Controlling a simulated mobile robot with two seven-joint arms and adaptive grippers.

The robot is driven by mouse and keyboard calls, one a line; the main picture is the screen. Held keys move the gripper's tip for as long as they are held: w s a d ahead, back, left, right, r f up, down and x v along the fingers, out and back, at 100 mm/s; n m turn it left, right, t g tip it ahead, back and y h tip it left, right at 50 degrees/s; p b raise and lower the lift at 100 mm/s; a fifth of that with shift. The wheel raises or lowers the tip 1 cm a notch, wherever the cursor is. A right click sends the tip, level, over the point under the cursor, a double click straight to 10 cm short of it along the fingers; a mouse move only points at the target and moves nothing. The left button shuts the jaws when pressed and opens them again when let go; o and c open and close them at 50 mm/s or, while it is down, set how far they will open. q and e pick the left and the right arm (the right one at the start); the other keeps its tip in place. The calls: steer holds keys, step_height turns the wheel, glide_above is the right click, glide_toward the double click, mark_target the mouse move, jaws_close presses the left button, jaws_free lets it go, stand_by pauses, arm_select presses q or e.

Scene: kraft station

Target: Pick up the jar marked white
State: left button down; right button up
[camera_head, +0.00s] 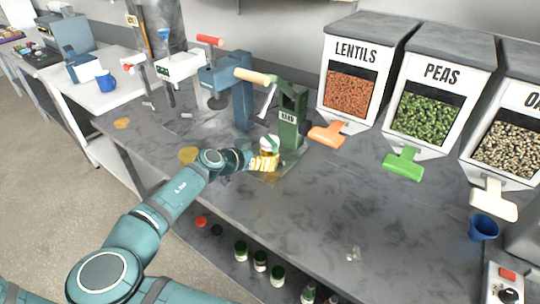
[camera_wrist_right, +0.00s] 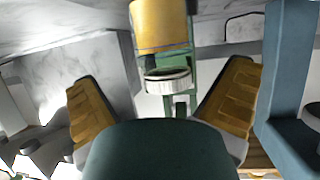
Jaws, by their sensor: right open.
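My right gripper (camera_head: 265,161) is over the grey bench at the foot of the green hand press (camera_head: 290,118). In the right wrist view its two yellow fingers (camera_wrist_right: 160,108) stand wide apart, with nothing gripped. A small container with a white top (camera_head: 269,143) shows at the gripper in the head view, partly hidden by it. My left gripper is not in view.
Several dark-capped jars (camera_head: 260,260) stand below the bench edge, labels unreadable. A blue press (camera_head: 240,95) stands left of the green one. Lentils (camera_head: 349,92) and peas (camera_head: 428,117) dispensers line the back. A blue cup (camera_head: 483,228) is at right. The front right bench is mostly clear.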

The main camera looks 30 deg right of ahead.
mark_target(264, 152)
steer(key=shift+w+x, duration=0.15)
steer(key=shift+x, duration=1.25)
steer(key=shift+w+x, duration=0.1)
steer(key=shift+x, duration=1.3)
steer(key=shift+a, duration=0.15)
steer(key=c, duration=1.3)
